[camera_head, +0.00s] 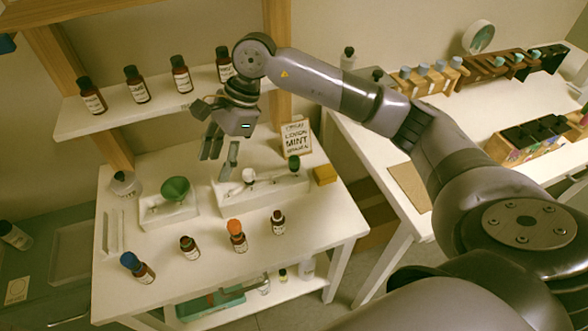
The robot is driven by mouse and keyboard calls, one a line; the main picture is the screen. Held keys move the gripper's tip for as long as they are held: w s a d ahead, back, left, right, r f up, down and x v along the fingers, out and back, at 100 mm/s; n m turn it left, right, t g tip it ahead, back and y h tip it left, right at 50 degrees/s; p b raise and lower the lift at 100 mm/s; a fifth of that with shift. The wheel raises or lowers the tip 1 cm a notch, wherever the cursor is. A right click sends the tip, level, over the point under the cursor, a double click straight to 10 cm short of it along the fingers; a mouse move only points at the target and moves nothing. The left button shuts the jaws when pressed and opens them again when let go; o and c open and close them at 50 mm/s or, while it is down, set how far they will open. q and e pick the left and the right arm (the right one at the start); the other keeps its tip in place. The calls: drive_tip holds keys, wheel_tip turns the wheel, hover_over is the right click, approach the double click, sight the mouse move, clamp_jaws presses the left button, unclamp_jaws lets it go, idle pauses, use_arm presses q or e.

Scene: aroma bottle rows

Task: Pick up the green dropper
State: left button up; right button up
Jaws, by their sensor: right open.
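The green dropper (294,163) appears as a small dark green top at the right part of a white holder (240,207) on the white table. Its lower part is hidden in the holder. A second dropper with a white top (248,175) stands to its left in the same holder. My right gripper (213,168) is open and empty, above the table and left of both droppers. My left gripper is not in view.
A green funnel (175,190) sits in a white stand left of the holder. Several small bottles, one orange-capped (236,236), stand along the table's front. A MINT sign (296,138) and yellow block (325,175) are close by. A shelf of brown bottles (137,84) is behind.

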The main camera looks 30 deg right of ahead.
sight(294, 158)
drive_tip(key=w+d+r+h, duration=0.15)
drive_tip(key=d+h, duration=0.25)
drive_tip(key=d, duration=0.5)
drive_tip(key=d+r+h, duration=0.2)
drive_tip(key=d+h, duration=0.1)
drive_tip(key=d, duration=0.5)
drive_tip(key=shift+m, duration=0.3)
drive_tip(key=f+p, duration=0.1)
drive_tip(key=f, duration=0.2)
drive_tip(key=d+f, duration=0.1)
drive_tip(key=f, duration=0.3)
drive_tip(key=f+p, duration=0.1)
drive_tip(key=f, duration=0.3)
drive_tip(key=shift+s+d+f+p, duration=0.15)
drive_tip(key=shift+d+f+p, duration=0.05)
drive_tip(key=shift+d+p, duration=0.1)
wheel_tip(294, 158, down, 4)
drive_tip(key=shift+d+f+p, duration=0.1)
drive_tip(key=shift+d+p, duration=0.05)
drive_tip(key=shift+p, duration=1)
drive_tip(key=shift+d+f, duration=0.1)
drive_tip(key=shift+f, duration=0.45)
drive_tip(key=shift+c, duration=0.5)
drive_tip(key=c, duration=0.6)
